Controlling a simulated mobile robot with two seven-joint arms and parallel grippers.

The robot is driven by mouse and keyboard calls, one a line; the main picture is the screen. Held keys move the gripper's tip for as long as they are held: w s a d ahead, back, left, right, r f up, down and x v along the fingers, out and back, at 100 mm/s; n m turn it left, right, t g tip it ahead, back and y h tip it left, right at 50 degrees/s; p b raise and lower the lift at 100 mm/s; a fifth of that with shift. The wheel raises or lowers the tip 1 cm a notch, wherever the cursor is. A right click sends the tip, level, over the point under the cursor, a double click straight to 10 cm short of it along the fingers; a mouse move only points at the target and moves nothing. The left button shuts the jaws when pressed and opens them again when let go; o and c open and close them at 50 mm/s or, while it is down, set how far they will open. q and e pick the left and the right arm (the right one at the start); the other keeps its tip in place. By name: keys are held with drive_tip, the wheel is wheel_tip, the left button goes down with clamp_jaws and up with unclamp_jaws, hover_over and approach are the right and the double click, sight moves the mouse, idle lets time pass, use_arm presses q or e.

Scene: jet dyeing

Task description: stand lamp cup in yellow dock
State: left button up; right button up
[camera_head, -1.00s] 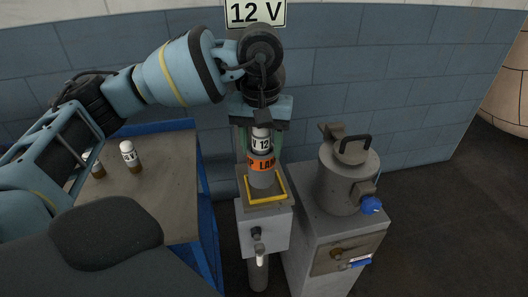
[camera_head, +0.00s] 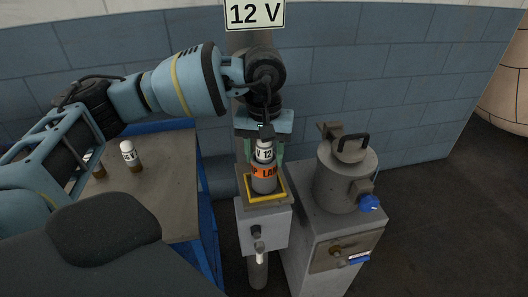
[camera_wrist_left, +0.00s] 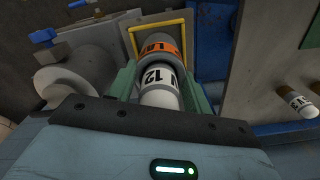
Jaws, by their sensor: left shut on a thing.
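The lamp cup (camera_head: 264,183) is a grey cylinder with an orange band and a white upper part marked "V 12". It stands about upright, its lower end inside the outline of the yellow square frame of the dock (camera_head: 284,194). I cannot tell whether its base touches the dock floor. My left gripper (camera_head: 264,152) comes from above, its green fingers shut on the cup's upper part. In the left wrist view the cup (camera_wrist_left: 160,75) lies between the fingers, with the yellow frame (camera_wrist_left: 184,28) beyond it. My right gripper is not in view.
The dock tops a grey pedestal (camera_head: 262,228). To its right a grey lidded vessel (camera_head: 343,180) with a blue knob stands on a cabinet. On the left, a table (camera_head: 160,205) holds a white-and-brown bottle (camera_head: 130,155) and another partly hidden one. A "12 V" sign (camera_head: 255,13) hangs above.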

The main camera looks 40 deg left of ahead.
use_arm(q)
drive_tip(key=shift+f, duration=0.15)
drive_tip(key=o, duration=1.3)
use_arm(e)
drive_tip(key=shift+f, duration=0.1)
use_arm(q)
wheel_tip(320, 180, up, 11)
drive_tip(key=p, duration=0.4)
drive_tip(key=shift+r, duration=0.7)
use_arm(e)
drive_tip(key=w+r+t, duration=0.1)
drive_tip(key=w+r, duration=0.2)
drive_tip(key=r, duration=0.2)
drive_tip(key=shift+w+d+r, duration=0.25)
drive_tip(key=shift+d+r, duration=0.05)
use_arm(q)
drive_tip(key=shift+d+f, duration=0.1)
